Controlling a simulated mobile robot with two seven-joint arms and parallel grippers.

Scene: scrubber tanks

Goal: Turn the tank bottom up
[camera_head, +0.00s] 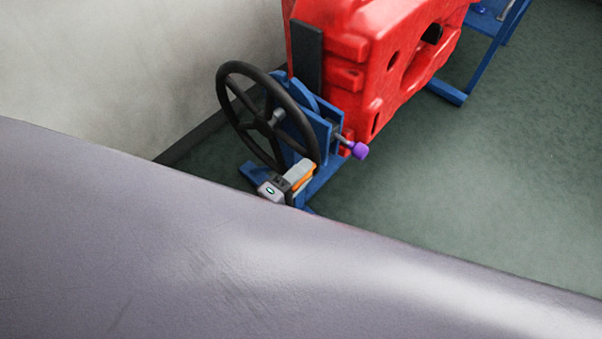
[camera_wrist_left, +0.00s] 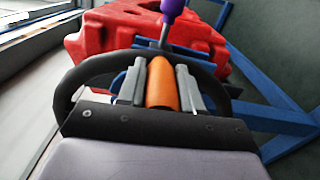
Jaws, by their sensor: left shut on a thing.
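The red tank (camera_head: 375,60) is mounted on a blue stand (camera_head: 325,135); its top is cut off by the picture edge. A black handwheel (camera_head: 226,98) is on the near end of the stand. My left gripper (camera_head: 299,177) is at the wheel's lower right rim, shut on an orange handle (camera_head: 305,181). In the left wrist view the orange handle (camera_wrist_left: 161,84) lies between the two grey fingers, with the black wheel rim (camera_wrist_left: 65,92) around them. A purple knob (camera_head: 359,150) on a rod sticks out beside the wheel. My right gripper is out of view.
A pale wall (camera_head: 120,70) stands close on the left of the wheel. Blue stand legs (camera_head: 446,92) reach the floor at the far end. The green floor (camera_head: 500,180) to the right is clear. My own arm covers much of the foreground.

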